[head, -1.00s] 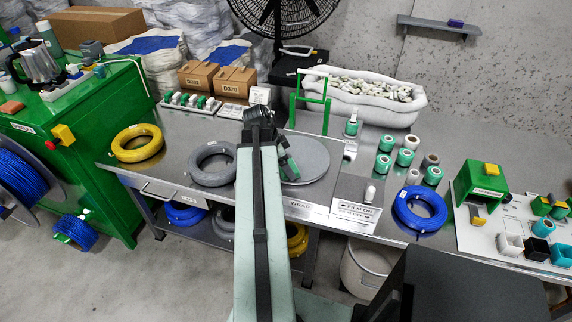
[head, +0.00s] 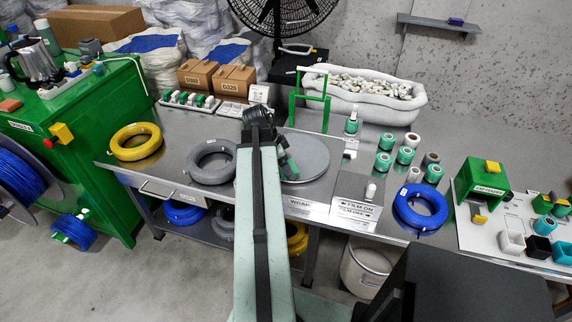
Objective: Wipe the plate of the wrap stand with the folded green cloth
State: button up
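The plate of the wrap stand (head: 313,153) is a round grey disc lying flat on the steel table, in front of a green upright frame (head: 326,113). My arm crosses its left side and hides part of it. My gripper (head: 289,168) is at the plate's left part, mostly hidden behind my own arm. A dark green patch shows at the end of my arm over the plate; I cannot tell whether it is the folded green cloth or part of my arm. The fingers cannot be made out, nor whether they touch the plate.
A grey coil (head: 212,162) and a yellow coil (head: 136,141) lie left of the plate. A sloped sign panel (head: 358,198), several green film rolls (head: 383,161) and a blue coil (head: 420,205) are to the right. Bare steel shows between the coils.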

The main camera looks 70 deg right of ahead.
aim_at(290, 158)
jog(key=shift+f+b, duration=0.35)
jog(key=shift+f, duration=0.05)
jog(key=shift+d, duration=0.1)
jog(key=shift+w+d+r, duration=0.1)
jog(key=shift+d, duration=1.9)
jog(key=shift+a+f, duration=0.1)
jog(key=shift+f, duration=0.15)
jog(key=shift+r, duration=0.15)
jog(key=shift+a, duration=2.05)
jog(key=shift+r, duration=0.1)
notch_tip(290, 158, up, 6)
jog(key=p, duration=0.6)
